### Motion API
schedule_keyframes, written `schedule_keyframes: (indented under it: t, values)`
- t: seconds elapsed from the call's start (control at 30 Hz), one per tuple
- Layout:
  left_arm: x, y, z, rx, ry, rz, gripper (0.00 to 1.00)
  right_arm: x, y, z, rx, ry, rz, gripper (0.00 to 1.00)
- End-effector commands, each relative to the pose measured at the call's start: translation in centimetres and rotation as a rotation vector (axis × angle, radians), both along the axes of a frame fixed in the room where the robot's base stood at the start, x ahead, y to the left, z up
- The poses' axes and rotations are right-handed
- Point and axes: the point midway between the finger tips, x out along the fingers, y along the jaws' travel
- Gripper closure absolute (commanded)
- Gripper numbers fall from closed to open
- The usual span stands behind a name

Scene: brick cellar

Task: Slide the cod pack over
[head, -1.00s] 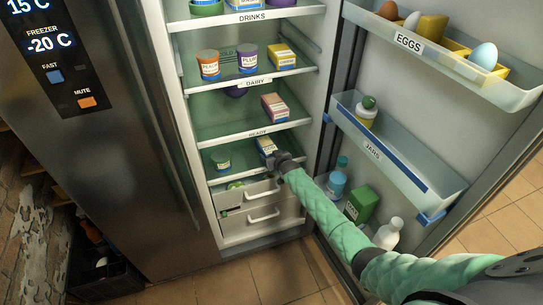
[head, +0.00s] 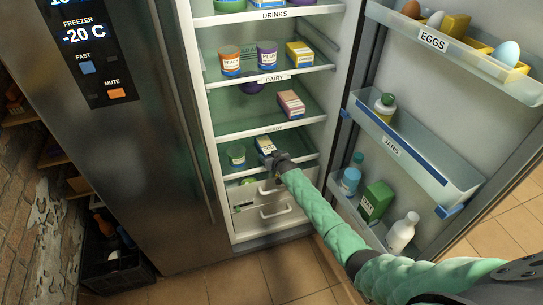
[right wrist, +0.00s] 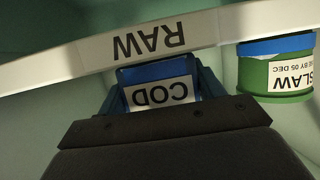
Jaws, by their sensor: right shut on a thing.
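The cod pack (head: 265,144) is a small box, white and blue with some yellow, on the lower shelf of the fridge. In the right wrist view its white COD label (right wrist: 160,94) shows upside down. My right gripper (head: 279,158) is shut on the pack from the front, with a finger on each side of it in the wrist view. The shelf edge with the RAW label (right wrist: 148,41) crosses the wrist view. My left gripper is not in view.
A green slaw tub (head: 236,155) stands left of the pack on the same shelf, with a small gap between; it also shows in the wrist view (right wrist: 277,75). Drawers (head: 270,190) lie below. The open door with its jars bin (head: 415,150) stands at the right.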

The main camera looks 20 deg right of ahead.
Motion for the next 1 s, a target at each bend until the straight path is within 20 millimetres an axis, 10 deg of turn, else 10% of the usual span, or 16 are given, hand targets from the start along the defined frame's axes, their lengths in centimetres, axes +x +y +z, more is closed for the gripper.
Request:
schedule_keyframes:
  t: [0.27, 0.3, 0.4, 1.0]
  values:
    - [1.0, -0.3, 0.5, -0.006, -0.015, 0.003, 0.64, 0.0, 0.0, 0.1, 0.000, -0.001, 0.000, 0.66]
    - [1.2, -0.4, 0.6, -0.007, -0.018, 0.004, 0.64, 0.0, 0.0, 0.1, 0.000, -0.001, 0.000, 0.25]
    - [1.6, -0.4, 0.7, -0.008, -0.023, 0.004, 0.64, 0.0, 0.0, 0.1, 0.000, -0.001, 0.000, 0.07]
    - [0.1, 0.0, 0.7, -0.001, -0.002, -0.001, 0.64, -2.5, -0.2, 0.9, 0.002, -0.002, 0.001, 0.07]
